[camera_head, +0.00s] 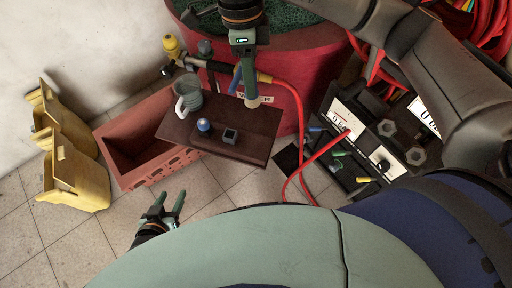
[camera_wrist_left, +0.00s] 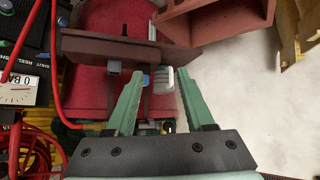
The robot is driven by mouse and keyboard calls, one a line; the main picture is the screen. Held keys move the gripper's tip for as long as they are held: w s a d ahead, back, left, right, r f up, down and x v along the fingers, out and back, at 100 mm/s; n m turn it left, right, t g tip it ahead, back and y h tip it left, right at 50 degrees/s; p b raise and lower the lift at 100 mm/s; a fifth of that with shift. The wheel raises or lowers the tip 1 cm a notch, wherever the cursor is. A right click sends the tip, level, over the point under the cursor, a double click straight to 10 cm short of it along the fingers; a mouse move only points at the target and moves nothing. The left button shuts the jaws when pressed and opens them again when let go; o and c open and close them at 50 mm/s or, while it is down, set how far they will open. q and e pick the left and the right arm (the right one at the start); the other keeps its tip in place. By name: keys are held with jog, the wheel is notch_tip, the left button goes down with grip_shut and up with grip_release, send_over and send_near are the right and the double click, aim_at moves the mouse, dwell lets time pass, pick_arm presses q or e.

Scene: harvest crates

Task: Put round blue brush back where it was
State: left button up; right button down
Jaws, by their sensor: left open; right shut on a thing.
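My right gripper (camera_head: 243,84) hangs over the far right part of the brown board, near the red tub. It is shut on a slim item with a blue part (camera_head: 236,79), seemingly the round blue brush; its fingers partly hide it. A small round blue-topped item (camera_head: 204,125) stands on the brown board (camera_head: 256,151), beside a small dark grey block (camera_head: 230,136). My left gripper (camera_head: 170,200) is open and empty, low in front of the board. Its spread green fingers also show in the left wrist view (camera_wrist_left: 160,74).
A grey mug (camera_head: 191,96) stands on the board's left part. A reddish crate (camera_head: 148,178) is left of it, with yellow containers (camera_head: 72,174) beyond. A red tub (camera_head: 288,62) stands behind. A metered unit (camera_head: 345,125) and red hoses are at right.

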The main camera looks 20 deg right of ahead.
jog(key=s+a+f+m+t+b, duration=0.15)
jog(key=a+f+m+b, duration=0.3)
jog(key=f+m, duration=0.7)
jog(key=s+a+f+m+t+b, duration=0.15)
jog(key=a+f+m+b, duration=0.4)
jog(key=m, duration=1.05)
jog(key=shift+m+g, duration=0.35)
jog(key=shift+g, duration=0.05)
jog(key=w+d+f, duration=0.1)
jog(key=d+f, duration=0.3)
jog(key=w+d+f, duration=0.2)
jog(key=d+f, duration=0.2)
jog(key=f, duration=0.1)
jog(key=w+d+f, duration=0.2)
jog(key=d+f, duration=0.2)
jog(key=shift+f+b, duration=0.25)
jog(key=shift+b, duration=0.1)
jog(key=shift+w+f, duration=0.1)
jog(key=shift+f, duration=0.3)
